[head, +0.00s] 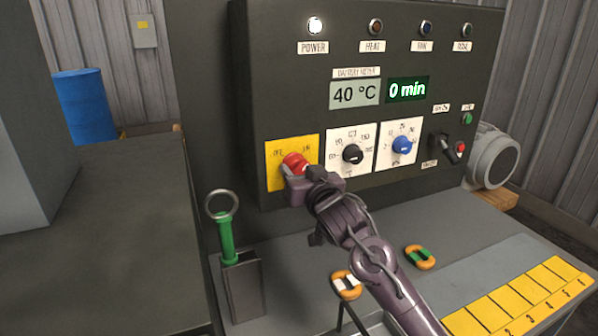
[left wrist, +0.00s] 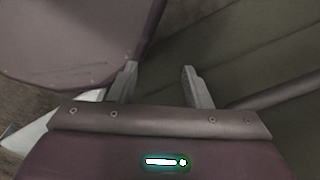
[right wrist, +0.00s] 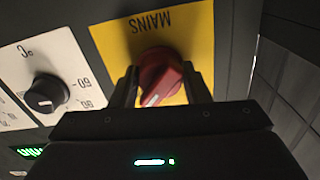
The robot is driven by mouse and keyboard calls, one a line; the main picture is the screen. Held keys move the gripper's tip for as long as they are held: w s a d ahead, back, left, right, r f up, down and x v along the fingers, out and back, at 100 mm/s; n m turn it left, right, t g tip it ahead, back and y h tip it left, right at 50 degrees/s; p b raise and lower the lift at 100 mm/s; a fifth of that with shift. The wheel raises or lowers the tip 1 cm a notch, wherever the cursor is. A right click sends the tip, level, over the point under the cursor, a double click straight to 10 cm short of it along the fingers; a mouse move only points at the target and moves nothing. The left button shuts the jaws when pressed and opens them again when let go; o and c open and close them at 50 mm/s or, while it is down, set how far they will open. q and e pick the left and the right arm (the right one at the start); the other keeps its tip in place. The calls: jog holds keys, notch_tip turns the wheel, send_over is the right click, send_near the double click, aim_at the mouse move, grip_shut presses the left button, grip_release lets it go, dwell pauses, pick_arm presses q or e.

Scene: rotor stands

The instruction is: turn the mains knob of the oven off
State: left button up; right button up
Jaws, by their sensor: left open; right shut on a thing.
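The red mains knob (head: 294,161) sits on a yellow plate (head: 277,181) at the lower left of the oven's control panel. The plate has OFF lettering at left and ON at right. My right gripper (right wrist: 161,88) is shut on the knob, one finger on each side. The right wrist view sees the panel upside down; the red knob (right wrist: 160,74) has a white mark toward the lower left, which is the ON side. The white POWER lamp (head: 314,26) is lit. My left gripper (left wrist: 160,85) is open and empty, away from the panel.
A black knob (head: 352,154) and a blue knob (head: 402,145) are right of the mains knob. Displays read 40 °C (head: 354,94) and 0 min (head: 407,89). A green ring-handled tool (head: 226,238) stands in a holder below left.

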jog(key=shift+n, duration=0.4)
jog(key=n, duration=0.3)
jog(key=shift+n+b, duration=0.3)
jog(key=shift+b, duration=0.1)
jog(key=n+b, duration=0.1)
jog(key=n, duration=0.3)
jog(key=shift+d+n, duration=0.1)
jog(key=shift+n, duration=0.2)
jog(key=n+b, duration=0.2)
jog(key=n, duration=0.1)
jog(key=shift+f+n, duration=0.1)
jog(key=shift+n, duration=0.2)
jog(key=n+b, duration=0.3)
jog(key=n, duration=0.2)
jog(key=shift+n, duration=0.3)
jog(key=o, duration=1)
jog(key=shift+r, duration=0.2)
jog(key=shift+c, duration=0.2)
